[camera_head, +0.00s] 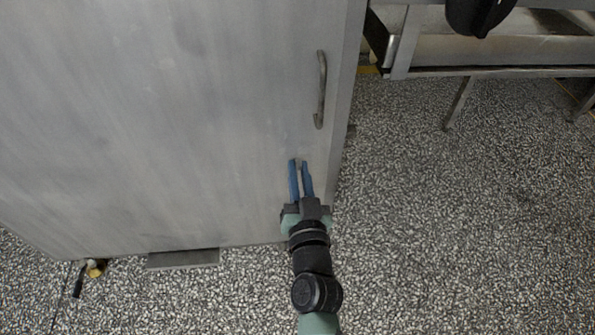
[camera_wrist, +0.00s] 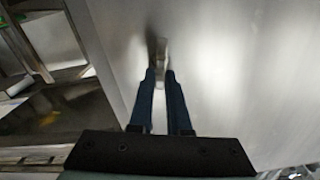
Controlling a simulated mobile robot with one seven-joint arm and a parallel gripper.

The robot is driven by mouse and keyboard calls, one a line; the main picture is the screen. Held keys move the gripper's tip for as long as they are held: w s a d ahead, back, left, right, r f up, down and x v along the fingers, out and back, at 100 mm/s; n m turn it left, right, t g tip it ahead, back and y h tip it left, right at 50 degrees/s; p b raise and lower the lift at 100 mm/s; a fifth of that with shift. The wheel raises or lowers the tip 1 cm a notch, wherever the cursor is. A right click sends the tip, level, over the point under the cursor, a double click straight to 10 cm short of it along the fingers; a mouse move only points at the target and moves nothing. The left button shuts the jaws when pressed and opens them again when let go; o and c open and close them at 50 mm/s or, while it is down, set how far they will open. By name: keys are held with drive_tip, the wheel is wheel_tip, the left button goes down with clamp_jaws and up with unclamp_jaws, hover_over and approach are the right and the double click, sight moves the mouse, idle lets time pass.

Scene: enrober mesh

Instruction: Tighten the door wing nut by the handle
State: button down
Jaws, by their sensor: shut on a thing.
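The grey metal door (camera_head: 180,120) fills the left and middle of the head view. Its bar handle (camera_head: 321,90) is upright near the right edge. My gripper (camera_head: 298,163) reaches the door a little below the handle, its two blue fingers close together. The fingers are shut on the wing nut (camera_head: 299,164), a small metal piece between the tips and mostly hidden by them. In the wrist view my gripper (camera_wrist: 160,73) has this metal wing nut (camera_wrist: 161,52) between and just beyond its fingertips, against the door (camera_wrist: 235,70). Its wing angle cannot be made out.
A metal frame with legs (camera_head: 460,103) stands at the upper right, beside the cabinet. A small brass-coloured fitting with a black lever (camera_head: 95,268) sits at the lower left, near a flat metal ledge (camera_head: 183,259). The speckled floor (camera_head: 450,230) is open on the right.

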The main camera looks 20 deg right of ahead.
drive_tip(key=shift+s+d+f+m+b, duration=0.1)
drive_tip(key=shift+d+f+m, duration=0.15)
drive_tip(key=shift+m, duration=2.3)
drive_tip(key=shift+s+d+f+m+b, duration=0.1)
drive_tip(key=shift+d+f+m, duration=0.15)
drive_tip(key=shift+m, duration=2.25)
drive_tip(key=shift+s+d+f+m+b, duration=0.1)
drive_tip(key=shift+d+f+m, duration=0.15)
drive_tip(key=shift+m, duration=2.3)
drive_tip(key=c, duration=0.9)
unclamp_jaws()
drive_tip(key=shift+w+a, duration=0.1)
